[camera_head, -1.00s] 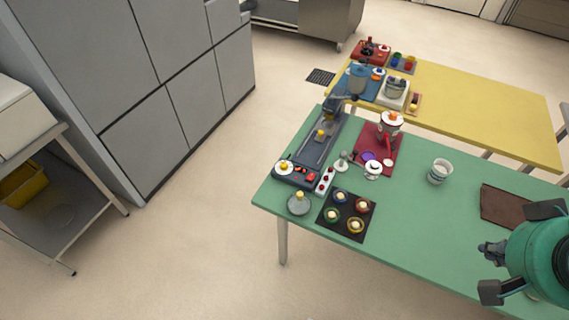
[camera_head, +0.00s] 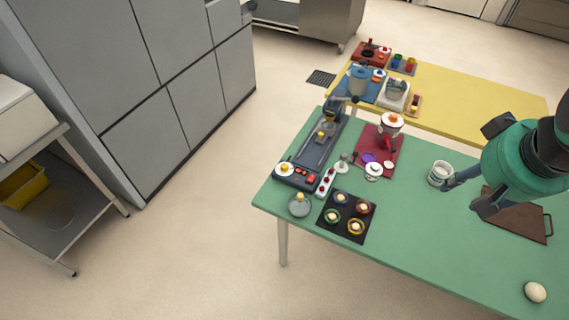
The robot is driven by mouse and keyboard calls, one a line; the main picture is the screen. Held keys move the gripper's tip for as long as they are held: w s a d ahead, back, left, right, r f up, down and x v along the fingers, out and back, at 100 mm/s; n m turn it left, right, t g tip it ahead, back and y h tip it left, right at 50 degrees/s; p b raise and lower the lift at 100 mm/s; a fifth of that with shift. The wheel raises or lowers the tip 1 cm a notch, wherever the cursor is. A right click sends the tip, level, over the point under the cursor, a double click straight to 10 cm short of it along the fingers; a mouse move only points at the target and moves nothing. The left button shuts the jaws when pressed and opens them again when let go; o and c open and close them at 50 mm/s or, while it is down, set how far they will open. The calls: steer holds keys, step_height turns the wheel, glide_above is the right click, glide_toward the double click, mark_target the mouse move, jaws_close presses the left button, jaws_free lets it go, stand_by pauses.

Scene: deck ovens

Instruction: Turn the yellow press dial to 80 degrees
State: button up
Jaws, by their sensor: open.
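The press (camera_head: 315,150) is a long dark-blue machine at the left end of the green table. On its near end is a white round dial with a yellow centre (camera_head: 285,168), beside small red buttons. The dial's angle marks are too small to read. My gripper (camera_head: 452,181) is open and empty, at the right over the green table, pointing left beside a white cup (camera_head: 440,173). I cannot tell whether it touches the cup. It is well to the right of the dial.
Between my gripper and the press are a red mat (camera_head: 363,157) with a red-and-white appliance and a black pad (camera_head: 338,231) with several coloured knobs. A brown board (camera_head: 521,222) and an egg (camera_head: 535,292) are at the right. The front middle of the green table (camera_head: 430,255) is clear.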

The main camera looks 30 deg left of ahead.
steer(key=w+a+f+n+g, duration=0.15)
steer(key=w+a+n, duration=0.25)
steer(key=w+a, duration=0.7)
steer(key=n+g, duration=0.3)
steer(key=n, duration=0.7)
glide_above(284, 166)
step_height(284, 166, down, 26)
steer(key=shift+w+f+h+p, duration=0.15)
steer(key=shift+h+p, duration=0.15)
steer(key=shift+p, duration=0.15)
steer(key=shift+f, duration=0.15)
step_height(284, 166, down, 14)
steer(key=shift+r+b, duration=0.25)
steer(key=shift+b, duration=0.95)
